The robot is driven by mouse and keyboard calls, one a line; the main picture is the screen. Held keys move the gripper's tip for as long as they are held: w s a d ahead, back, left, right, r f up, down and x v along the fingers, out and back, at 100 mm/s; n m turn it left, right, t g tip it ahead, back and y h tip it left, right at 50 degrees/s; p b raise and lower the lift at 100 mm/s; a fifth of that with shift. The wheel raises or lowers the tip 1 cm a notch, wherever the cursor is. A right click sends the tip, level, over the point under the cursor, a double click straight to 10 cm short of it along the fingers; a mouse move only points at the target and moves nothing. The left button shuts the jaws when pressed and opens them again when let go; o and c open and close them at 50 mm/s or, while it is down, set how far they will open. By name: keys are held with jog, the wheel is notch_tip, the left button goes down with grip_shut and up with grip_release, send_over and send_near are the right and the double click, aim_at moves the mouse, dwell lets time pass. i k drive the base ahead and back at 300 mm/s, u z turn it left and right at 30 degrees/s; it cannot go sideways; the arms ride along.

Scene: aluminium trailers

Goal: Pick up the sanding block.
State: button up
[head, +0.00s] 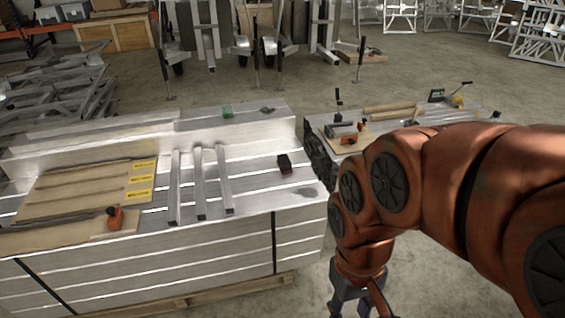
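A small dark block with a reddish edge (284,164) lies on the silver metal top of the long bench-high stack (262,195), near its right end. It looks most like the sanding block, but it is too small to be sure. My gripper (358,305) is at the bottom edge, right of the stack and well apart from the block. Its fingers are partly cut off by the frame, so its opening does not show clearly.
Several aluminium bars (201,184) lie left of the block. An orange-and-black tool (115,217) lies front left, near brown boards (85,190). A small green item (227,111) sits on the raised back ledge. Another cluttered table (395,122) stands behind my arm.

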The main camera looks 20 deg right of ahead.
aim_at(284, 161)
jog(key=u, duration=0.45)
jog(key=i, duration=1.6)
jog(key=u, duration=0.15)
